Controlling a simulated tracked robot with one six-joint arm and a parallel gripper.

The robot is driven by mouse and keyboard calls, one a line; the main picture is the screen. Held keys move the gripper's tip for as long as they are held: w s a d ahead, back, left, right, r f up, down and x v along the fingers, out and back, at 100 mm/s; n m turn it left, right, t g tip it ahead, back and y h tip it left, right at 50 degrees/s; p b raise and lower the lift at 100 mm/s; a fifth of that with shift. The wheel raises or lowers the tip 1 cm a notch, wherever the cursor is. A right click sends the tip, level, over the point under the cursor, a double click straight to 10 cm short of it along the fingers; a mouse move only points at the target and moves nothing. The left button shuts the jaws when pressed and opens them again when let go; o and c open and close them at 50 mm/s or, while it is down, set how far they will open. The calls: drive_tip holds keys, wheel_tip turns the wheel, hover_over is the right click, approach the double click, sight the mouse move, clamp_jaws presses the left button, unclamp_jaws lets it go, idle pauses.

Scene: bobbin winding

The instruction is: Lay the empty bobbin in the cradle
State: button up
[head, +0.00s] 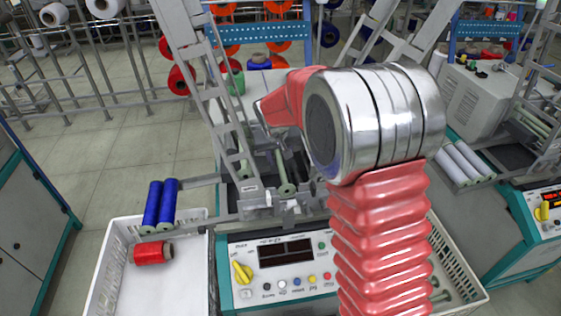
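A pale green bare bobbin (285,178) shows inside the middle winding machine, beyond its control panel. A second pale green tube (245,162) is to its left. Grey metal brackets (290,207), which look like the cradle area, sit just above the panel; my arm covers their right side, and I cannot tell what they hold. Several greenish bare bobbins (439,291) lie in the white crate at right, partly behind my arm. My arm, with red ribbed sleeve and silver joint, fills the middle right. My gripper does not show, so what it holds is hidden.
A white crate (100,285) at left holds a red bobbin (153,253). Two blue bobbins (160,205) lean above its far edge on a grey rail (195,181). The control panel (280,262) has a yellow knob (243,271). A slanted metal frame (220,95) rises left of my arm.

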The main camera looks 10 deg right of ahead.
drive_tip(key=v, duration=0.7)
idle(0.4)
drive_tip(key=s+f+n+g, duration=0.1)
drive_tip(key=s+f+g, duration=0.1)
drive_tip(key=s, duration=0.6)
drive_tip(key=s+d+r+t, duration=0.1)
drive_tip(key=s+r, duration=0.2)
drive_tip(key=s, duration=0.5)
drive_tip(key=s+d+r+t+y, duration=0.1)
drive_tip(key=s+r, duration=0.3)
drive_tip(key=s, duration=0.5)
drive_tip(key=s+d+r+m+t, duration=0.1)
drive_tip(key=s+d+r, duration=0.1)
drive_tip(key=s, duration=0.7)
drive_tip(key=shift+r, duration=0.85)
drive_tip(key=shift+s, duration=0.1)
drive_tip(key=shift+c, duration=0.2)
